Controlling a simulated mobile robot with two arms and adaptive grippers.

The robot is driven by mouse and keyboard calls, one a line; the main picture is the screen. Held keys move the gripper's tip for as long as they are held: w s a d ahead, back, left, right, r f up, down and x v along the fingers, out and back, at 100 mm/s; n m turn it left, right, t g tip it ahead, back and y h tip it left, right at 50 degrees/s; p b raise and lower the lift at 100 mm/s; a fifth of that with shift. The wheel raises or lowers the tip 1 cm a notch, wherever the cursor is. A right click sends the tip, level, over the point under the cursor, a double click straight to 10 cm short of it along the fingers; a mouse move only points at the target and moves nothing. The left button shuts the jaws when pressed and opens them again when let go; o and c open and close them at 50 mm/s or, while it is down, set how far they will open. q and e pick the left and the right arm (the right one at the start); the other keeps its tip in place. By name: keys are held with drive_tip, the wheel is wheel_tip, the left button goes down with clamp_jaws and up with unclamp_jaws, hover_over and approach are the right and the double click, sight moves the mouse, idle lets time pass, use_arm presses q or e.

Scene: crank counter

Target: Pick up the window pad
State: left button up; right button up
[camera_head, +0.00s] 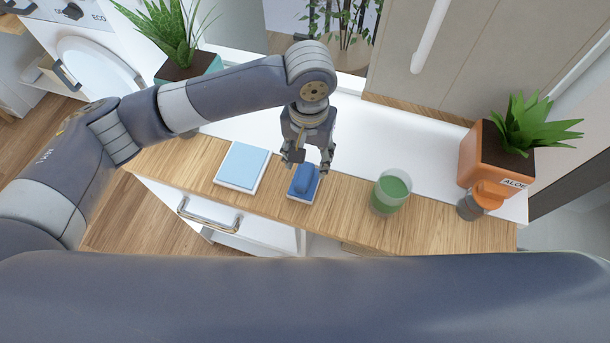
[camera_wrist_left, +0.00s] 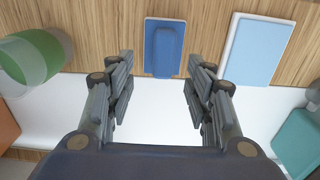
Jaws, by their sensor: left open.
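The window pad (camera_head: 304,182) appears to be the dark blue block with a raised grip, lying on a small white-edged base on the wooden counter. It also shows in the left wrist view (camera_wrist_left: 164,48), at the top centre, ahead of the fingers. My left gripper (camera_head: 308,161) hangs pointing down just behind and above the pad. Its fingers (camera_wrist_left: 161,78) are spread apart with nothing between them, and the pad lines up with the gap. The fingertips look apart from the pad. My right gripper is not in view.
A light blue flat pad on a white tray (camera_head: 232,182) lies left of the window pad. A glass with green contents (camera_head: 390,192) stands right. Farther right are an orange-and-grey object (camera_head: 482,200) and an orange aloe pot (camera_head: 489,158). A drawer handle (camera_head: 207,216) juts out in front.

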sight(305, 174)
use_arm(q)
wheel_tip(305, 174, down, 2)
drive_tip(key=f, duration=0.1)
drive_tip(key=f+p, duration=0.1)
drive_tip(key=f, duration=0.1)
drive_tip(key=f+p, duration=0.1)
drive_tip(key=f, duration=0.1)
drive_tip(key=shift+a, duration=0.35)
drive_tip(key=shift+f, duration=0.3)
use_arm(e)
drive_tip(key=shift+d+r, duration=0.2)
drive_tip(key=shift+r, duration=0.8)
use_arm(q)
drive_tip(key=shift+d, duration=0.1)
drive_tip(key=shift+c, duration=0.5)
drive_tip(key=c, duration=0.9)
clamp_jaws()
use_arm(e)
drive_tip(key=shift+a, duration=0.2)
